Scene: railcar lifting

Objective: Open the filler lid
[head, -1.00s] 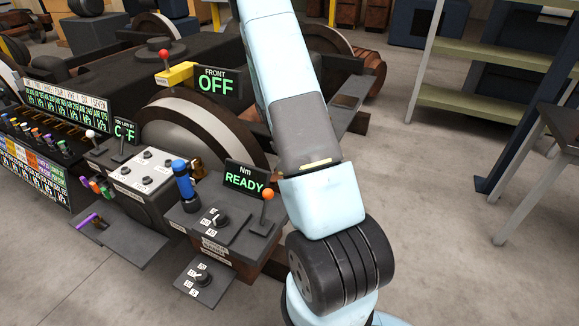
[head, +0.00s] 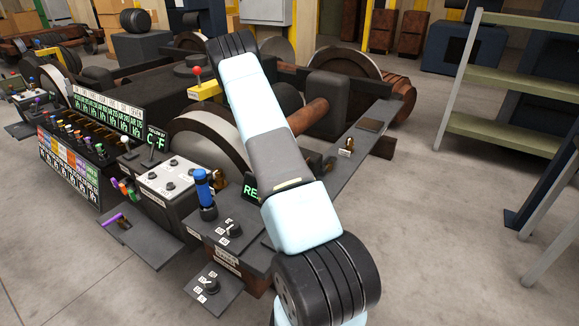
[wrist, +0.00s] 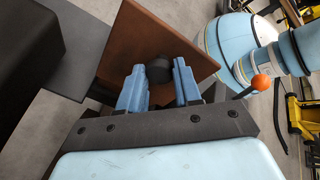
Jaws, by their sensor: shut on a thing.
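My gripper (wrist: 159,84) shows in the wrist view with its two blue fingers closed around a small black round knob (wrist: 158,69). The knob stands against a tilted rust-brown plate (wrist: 185,50), which may be the filler lid; I cannot tell for sure. Where the plate joins anything is hidden. In the head view my arm reaches up and left over the machine, and its gripper is hidden.
In the head view, a console with a blue handle (head: 203,188) stands left of my arm. Green shelving (head: 510,85) is at right. Open floor (head: 430,230) lies between.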

